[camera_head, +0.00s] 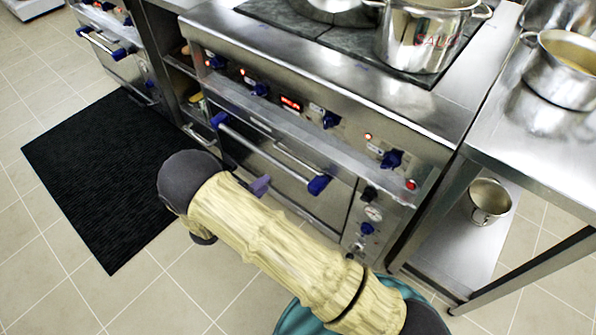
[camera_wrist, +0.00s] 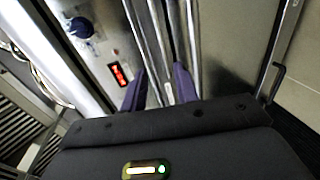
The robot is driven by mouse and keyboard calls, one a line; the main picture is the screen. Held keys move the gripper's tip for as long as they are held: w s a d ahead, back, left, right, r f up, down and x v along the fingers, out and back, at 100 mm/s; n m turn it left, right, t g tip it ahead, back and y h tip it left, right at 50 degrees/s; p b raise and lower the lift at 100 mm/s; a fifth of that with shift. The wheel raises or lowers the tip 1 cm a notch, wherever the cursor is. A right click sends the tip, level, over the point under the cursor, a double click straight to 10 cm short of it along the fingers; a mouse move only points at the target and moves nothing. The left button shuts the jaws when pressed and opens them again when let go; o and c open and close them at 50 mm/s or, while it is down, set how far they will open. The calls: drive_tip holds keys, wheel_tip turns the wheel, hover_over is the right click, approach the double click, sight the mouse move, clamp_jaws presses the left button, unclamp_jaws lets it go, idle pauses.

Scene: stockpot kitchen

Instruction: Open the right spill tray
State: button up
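The steel range (camera_head: 320,120) has a control panel with blue knobs, and a narrow steel front strip (camera_head: 297,158) lies below it, above the oven door. I cannot tell for sure which part is the right spill tray. My gripper (camera_wrist: 160,72) is open, its two purple fingers apart in the wrist view. Steel strips (camera_wrist: 158,35) run between and beyond the fingers; contact cannot be made out. In the head view, one purple fingertip (camera_head: 260,186) shows near the oven front, and my arm hides the rest of my gripper.
The oven handle (camera_head: 265,150) with blue ends sticks out. A stockpot (camera_head: 420,35) stands on the range top. A steel table (camera_head: 530,125) at right bears another pot (camera_head: 562,72). A black mat (camera_head: 105,165) lies on the open tiled floor at left.

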sight(298, 161)
drive_tip(key=shift+s+f+h, duration=0.15)
drive_tip(key=shift+s+h, duration=0.1)
drive_tip(key=shift+h, duration=0.05)
drive_tip(key=b+x, duration=0.3)
drive_tip(key=x, duration=1.4)
drive_tip(key=shift+w, duration=0.25)
drive_tip(key=shift+c, duration=0.4)
clamp_jaws()
